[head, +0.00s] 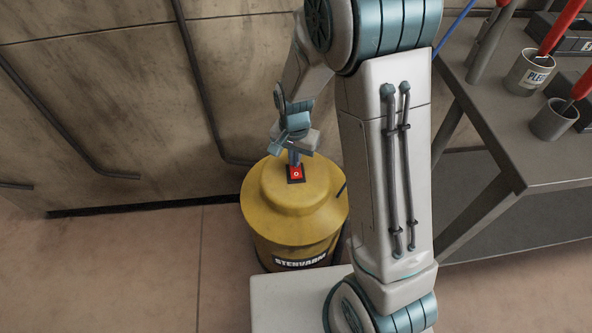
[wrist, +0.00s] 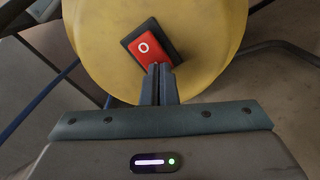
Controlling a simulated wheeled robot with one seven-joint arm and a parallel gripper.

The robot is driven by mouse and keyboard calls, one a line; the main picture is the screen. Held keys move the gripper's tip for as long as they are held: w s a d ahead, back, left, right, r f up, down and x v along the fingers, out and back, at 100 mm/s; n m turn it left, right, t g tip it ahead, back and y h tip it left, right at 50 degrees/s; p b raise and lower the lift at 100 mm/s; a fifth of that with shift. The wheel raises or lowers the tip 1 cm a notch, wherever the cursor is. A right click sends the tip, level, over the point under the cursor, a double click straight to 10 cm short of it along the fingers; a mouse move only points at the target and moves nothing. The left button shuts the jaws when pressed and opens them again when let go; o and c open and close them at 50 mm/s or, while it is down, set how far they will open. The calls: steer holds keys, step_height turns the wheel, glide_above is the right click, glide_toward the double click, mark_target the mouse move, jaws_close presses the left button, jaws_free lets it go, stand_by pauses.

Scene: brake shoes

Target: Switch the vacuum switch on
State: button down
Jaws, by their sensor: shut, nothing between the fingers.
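The vacuum is a yellow canister (head: 268,222) with a domed lid, standing on the floor by the wall. Its switch (head: 296,174) is a red rocker with a white circle, set in a black frame on top of the lid. The switch also shows in the wrist view (wrist: 144,46), tilted in the picture. My gripper (head: 295,161) is above the lid, pointing down at the switch. In the wrist view my gripper (wrist: 158,70) has its fingers shut together, empty, with the tips at the lower edge of the red rocker. I cannot tell whether they touch it.
A grey table (head: 545,160) stands at the right with cups (head: 528,74) and red-handled tools on it. The wall (head: 110,100) with dark pipes is behind the vacuum. The floor (head: 130,265) at the left is clear.

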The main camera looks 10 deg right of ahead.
steer(key=shift+r+p, duration=2.9)
steer(key=shift+r, duration=0.55)
steer(key=shift+s, duration=0.1)
